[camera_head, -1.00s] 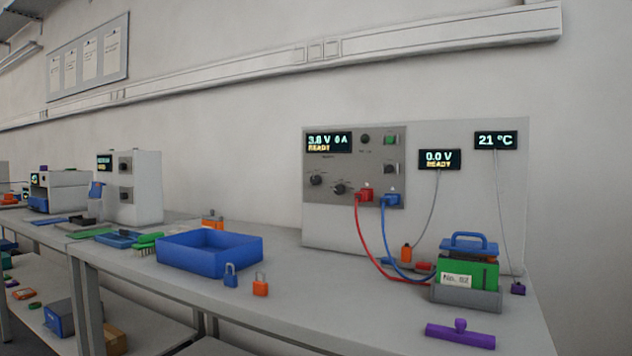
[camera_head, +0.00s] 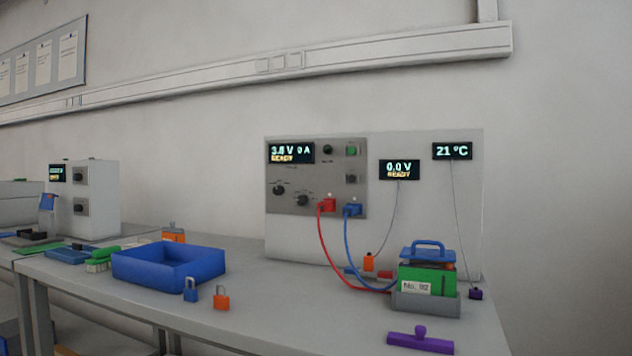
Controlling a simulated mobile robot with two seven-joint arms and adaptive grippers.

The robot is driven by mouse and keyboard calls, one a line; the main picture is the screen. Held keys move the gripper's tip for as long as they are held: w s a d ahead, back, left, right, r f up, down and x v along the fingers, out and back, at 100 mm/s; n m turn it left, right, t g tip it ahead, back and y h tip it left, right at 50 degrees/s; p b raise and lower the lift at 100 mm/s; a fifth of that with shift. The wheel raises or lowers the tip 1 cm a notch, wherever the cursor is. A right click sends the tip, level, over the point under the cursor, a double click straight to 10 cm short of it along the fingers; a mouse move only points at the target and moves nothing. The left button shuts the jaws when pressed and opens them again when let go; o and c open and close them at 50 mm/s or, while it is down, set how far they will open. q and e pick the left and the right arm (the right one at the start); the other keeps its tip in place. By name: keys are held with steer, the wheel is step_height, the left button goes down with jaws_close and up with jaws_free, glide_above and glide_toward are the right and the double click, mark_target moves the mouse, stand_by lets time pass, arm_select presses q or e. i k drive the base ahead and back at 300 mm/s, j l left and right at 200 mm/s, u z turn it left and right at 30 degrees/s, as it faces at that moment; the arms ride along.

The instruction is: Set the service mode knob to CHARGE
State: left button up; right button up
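The battery cycler's grey control panel (camera_head: 317,178) is on a white housing at the back of the bench. Its display (camera_head: 291,152) reads about 3.8 V, 0 A and READY. Two black knobs sit low on the panel, a left knob (camera_head: 279,190) and a right knob (camera_head: 302,200). Another black knob (camera_head: 351,179) is at the right, below a green button (camera_head: 351,150). The labels are too small to read, so I cannot tell which is the service mode knob or where it points. Neither of my grippers shows.
Red and blue cables run from a red plug (camera_head: 327,205) and blue plug (camera_head: 352,210) to the green battery (camera_head: 424,279) in a grey holder (camera_head: 426,301). A blue tray (camera_head: 168,268), two padlocks (camera_head: 221,298) and a purple handled bar (camera_head: 420,340) are on the bench (camera_head: 300,325).

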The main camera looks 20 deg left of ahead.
mark_target(278, 190)
steer(key=k+j+u, duration=0.15)
steer(key=j, duration=0.2)
steer(key=k+j+u, duration=0.1)
steer(key=j, duration=0.25)
steer(key=k+j+u, duration=0.15)
steer(key=j, duration=0.25)
steer(key=k+j+u, duration=0.1)
steer(key=j, duration=0.25)
